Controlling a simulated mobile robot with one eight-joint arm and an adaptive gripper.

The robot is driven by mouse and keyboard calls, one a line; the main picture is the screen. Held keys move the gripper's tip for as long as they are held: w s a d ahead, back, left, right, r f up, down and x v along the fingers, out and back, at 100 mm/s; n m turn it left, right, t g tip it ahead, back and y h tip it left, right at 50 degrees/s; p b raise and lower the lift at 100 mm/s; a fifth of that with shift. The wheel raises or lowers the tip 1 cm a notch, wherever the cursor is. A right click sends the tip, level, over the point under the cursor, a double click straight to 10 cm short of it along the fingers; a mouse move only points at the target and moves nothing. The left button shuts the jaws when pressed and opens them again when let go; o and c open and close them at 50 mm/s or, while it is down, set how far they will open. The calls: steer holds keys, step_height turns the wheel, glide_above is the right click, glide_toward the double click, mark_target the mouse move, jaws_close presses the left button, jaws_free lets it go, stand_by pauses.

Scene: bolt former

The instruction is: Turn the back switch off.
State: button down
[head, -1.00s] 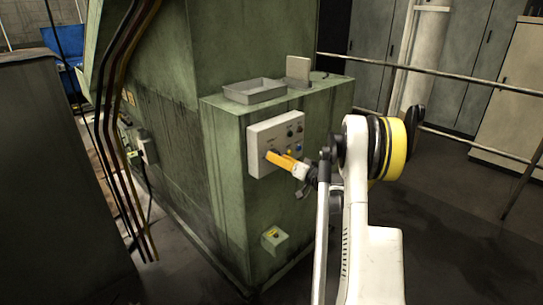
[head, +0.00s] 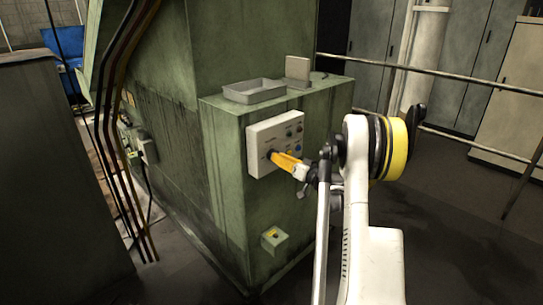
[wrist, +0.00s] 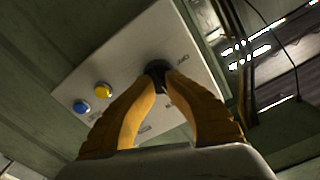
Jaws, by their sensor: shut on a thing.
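The back switch is a black rotary knob (wrist: 157,69) on a light grey control panel (wrist: 128,62). The head view also shows the panel (head: 254,137), fixed to the front of the green machine. My gripper (wrist: 158,84) has yellow fingers, and their tips are closed on the knob from both sides. In the head view my gripper (head: 274,156) reaches the panel's lower left part from the right. The fingertips cover part of the knob, and I cannot read its position.
A yellow button (wrist: 103,90) and a blue button (wrist: 81,107) sit on the same panel. A grey tray (head: 254,91) lies on the green cabinet (head: 222,190). A small box (head: 274,238) is mounted below the panel. A railing (head: 450,80) runs behind my arm.

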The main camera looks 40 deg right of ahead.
steer(key=n+b, duration=0.2)
steer(key=n, duration=0.7)
steer(key=shift+w+a+n, duration=0.1)
steer(key=shift+w+n, duration=0.05)
steer(key=shift+n, duration=0.25)
steer(key=c, duration=1.3)
jaws_free()
steer(key=o, duration=0.4)
steer(key=shift+w+f, duration=0.15)
steer(key=shift+w, duration=0.05)
steer(key=shift+o, duration=0.2)
steer(key=shift+s, duration=0.1)
steer(key=s+b, duration=0.1)
steer(key=s, duration=0.7)
steer(key=shift+d, duration=0.4)
steer(key=shift+s, duration=0.1)
